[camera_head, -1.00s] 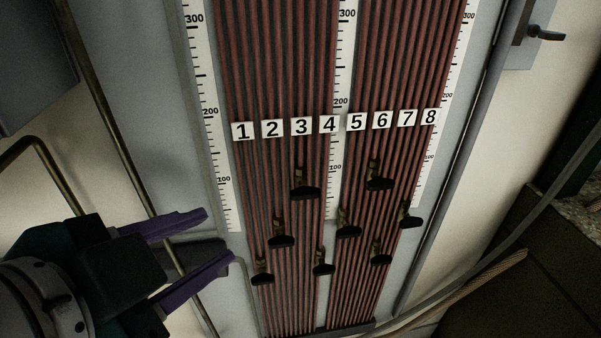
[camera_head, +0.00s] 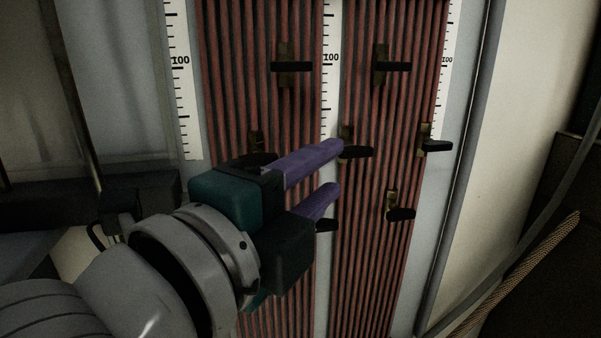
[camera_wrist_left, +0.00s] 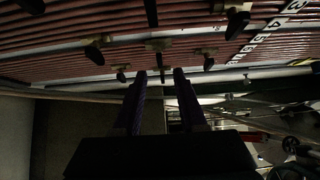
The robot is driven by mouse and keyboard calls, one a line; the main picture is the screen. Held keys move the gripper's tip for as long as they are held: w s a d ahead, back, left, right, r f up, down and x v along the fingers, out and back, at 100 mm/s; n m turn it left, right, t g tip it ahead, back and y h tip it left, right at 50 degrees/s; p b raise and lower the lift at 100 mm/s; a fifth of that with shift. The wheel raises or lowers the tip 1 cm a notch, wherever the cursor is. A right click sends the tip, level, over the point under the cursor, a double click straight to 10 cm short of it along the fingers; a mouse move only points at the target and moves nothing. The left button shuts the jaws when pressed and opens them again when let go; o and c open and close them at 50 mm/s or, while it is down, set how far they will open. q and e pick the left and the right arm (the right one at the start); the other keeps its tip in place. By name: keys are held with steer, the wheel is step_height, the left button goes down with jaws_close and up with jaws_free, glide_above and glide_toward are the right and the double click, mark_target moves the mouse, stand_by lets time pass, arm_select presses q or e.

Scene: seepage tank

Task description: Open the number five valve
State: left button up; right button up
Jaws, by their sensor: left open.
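The number five valve has a black handle (camera_head: 356,152) on a brass-coloured body, right of the middle scale in the head view. It lies across the tubes, roughly horizontal. My left gripper (camera_head: 337,168) is open, with two purple fingers pointing right. Its upper fingertip overlaps the left end of this handle in the picture; I cannot tell whether they touch. The lower finger is below the handle. In the left wrist view the open fingers (camera_wrist_left: 160,73) point at the panel, with a dark valve handle (camera_wrist_left: 158,45) ahead between them. My right gripper is not in view.
Other black valve handles surround it: upper left (camera_head: 292,66), upper right (camera_head: 394,66), right (camera_head: 437,146), lower right (camera_head: 400,213) and just below the gripper (camera_head: 326,225). A rope (camera_head: 520,270) hangs at the right.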

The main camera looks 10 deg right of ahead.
mark_target(352, 155)
arm_select(q)
steer(key=b+x, duration=0.2)
steer(key=x, duration=0.3)
steer(key=shift+s+f, duration=0.1)
steer(key=shift+f, duration=0.05)
steer(key=shift+w+d+b, duration=0.3)
steer(key=shift+w+d, duration=0.15)
steer(key=shift+w, duration=0.05)
jaws_close()
